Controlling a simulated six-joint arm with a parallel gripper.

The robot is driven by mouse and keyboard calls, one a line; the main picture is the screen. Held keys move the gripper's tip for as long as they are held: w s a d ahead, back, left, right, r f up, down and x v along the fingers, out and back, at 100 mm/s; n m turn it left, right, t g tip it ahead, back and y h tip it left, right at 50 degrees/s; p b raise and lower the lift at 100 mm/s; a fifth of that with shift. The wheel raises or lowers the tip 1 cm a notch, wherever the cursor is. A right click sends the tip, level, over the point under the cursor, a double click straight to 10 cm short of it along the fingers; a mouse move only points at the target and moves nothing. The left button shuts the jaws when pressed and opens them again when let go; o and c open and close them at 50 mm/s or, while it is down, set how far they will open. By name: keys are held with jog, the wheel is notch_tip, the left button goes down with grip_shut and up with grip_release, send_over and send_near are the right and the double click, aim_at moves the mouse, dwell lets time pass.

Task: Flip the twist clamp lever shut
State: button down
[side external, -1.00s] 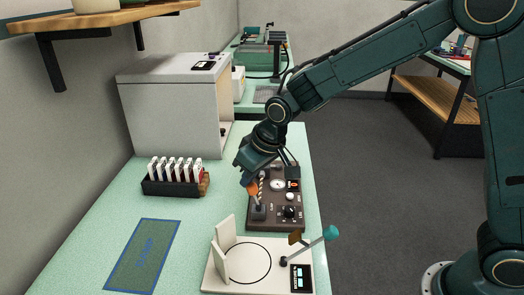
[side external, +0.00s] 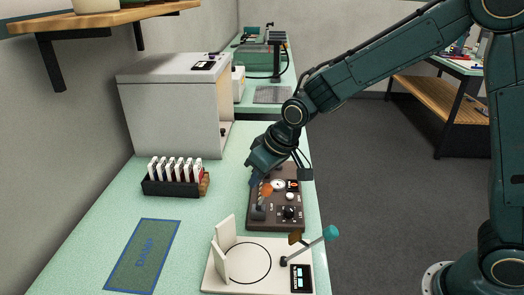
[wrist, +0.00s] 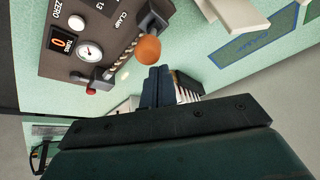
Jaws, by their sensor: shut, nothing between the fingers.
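The clamp lever (wrist: 151,22) is a dark arm with an orange ball knob (wrist: 148,49), on a brown control panel (side external: 290,222) marked "CLAMP". In the side view the knob (side external: 267,189) stands up and to the right of the lever's dark base (side external: 258,213). A striped twisted strand (wrist: 122,57) runs across the panel beside the lever. My gripper (side external: 256,179) is just above and left of the knob in the side view. In the wrist view its fingertips (wrist: 157,72) are together and empty, just below the knob. I cannot tell whether they touch it.
The panel carries a dial (wrist: 89,52), a display (wrist: 62,40) and other knobs. A white plate fixture (side external: 222,284) with a teal-knobbed lever (side external: 331,232) stands in front. A black rack of white cards (side external: 174,186) and a blue-lettered mat (side external: 143,257) lie left.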

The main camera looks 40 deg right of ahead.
jog(key=shift+w+a+f, duration=0.2)
jog(key=shift+w+a, duration=0.1)
jog(key=shift+w+r, duration=0.1)
jog(key=shift+w, duration=0.05)
dwell(0.4)
jog(key=d+v, duration=0.2)
jog(key=v, duration=0.7)
jog(key=shift+w, duration=0.15)
dwell(0.5)
jog(key=shift+d, duration=0.1)
